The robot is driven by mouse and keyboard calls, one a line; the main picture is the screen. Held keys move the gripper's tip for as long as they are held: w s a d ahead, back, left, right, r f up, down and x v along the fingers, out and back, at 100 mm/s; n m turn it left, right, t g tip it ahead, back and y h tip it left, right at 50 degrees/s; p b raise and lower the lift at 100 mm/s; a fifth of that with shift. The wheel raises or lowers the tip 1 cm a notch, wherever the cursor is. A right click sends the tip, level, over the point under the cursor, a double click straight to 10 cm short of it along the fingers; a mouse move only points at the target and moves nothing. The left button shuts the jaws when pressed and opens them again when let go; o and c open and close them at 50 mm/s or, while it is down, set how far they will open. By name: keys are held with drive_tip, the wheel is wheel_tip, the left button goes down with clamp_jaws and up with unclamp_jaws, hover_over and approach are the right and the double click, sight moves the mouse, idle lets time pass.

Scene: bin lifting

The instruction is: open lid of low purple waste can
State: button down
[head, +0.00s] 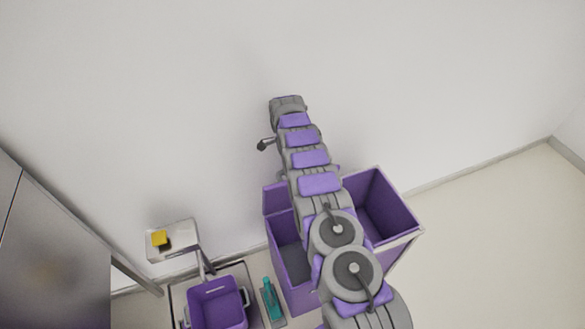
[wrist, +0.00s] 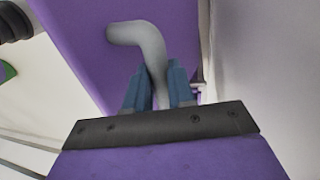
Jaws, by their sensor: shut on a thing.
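The purple waste can (head: 293,255) stands against the wall, and the left part of its opening shows a dark inside. A purple panel (head: 276,198) rises at its back edge, partly behind my arm; I cannot tell whether it is the lid. In the wrist view a large purple surface (wrist: 85,35) carries a bent grey handle (wrist: 137,33). My gripper (wrist: 159,84) is shut on the grey handle, with a blue finger on each side of it. In the head view my arm reaches up over the can, and its fingers cannot be made out.
Another open purple bin (head: 380,205) stands to the right, partly behind my arm. The floor at far right is clear.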

drive_tip(key=shift+s+a+f, duration=0.1)
drive_tip(key=shift+s+f, duration=0.05)
drive_tip(key=shift+f, duration=0.15)
drive_tip(key=c, duration=1.3)
unclamp_jaws()
drive_tip(key=shift+f, duration=0.1)
drive_tip(key=shift+o, duration=1.4)
drive_tip(key=shift+w+a, duration=0.1)
drive_tip(key=shift+w, duration=0.2)
drive_tip(key=shift+o, duration=0.3)
drive_tip(key=shift+r, duration=0.65)
drive_tip(key=shift+s+p+v, duration=0.2)
drive_tip(key=shift+p+v, duration=0.1)
drive_tip(key=shift+v, duration=0.85)
drive_tip(key=shift+s+r, duration=0.1)
drive_tip(key=s+d+r+p, duration=0.1)
drive_tip(key=s+d, duration=0.2)
drive_tip(key=s, duration=1.2)
drive_tip(key=shift+s+r, duration=0.15)
drive_tip(key=shift+s, duration=0.1)
drive_tip(key=shift+d, duration=0.1)
drive_tip(key=shift+c, duration=0.4)
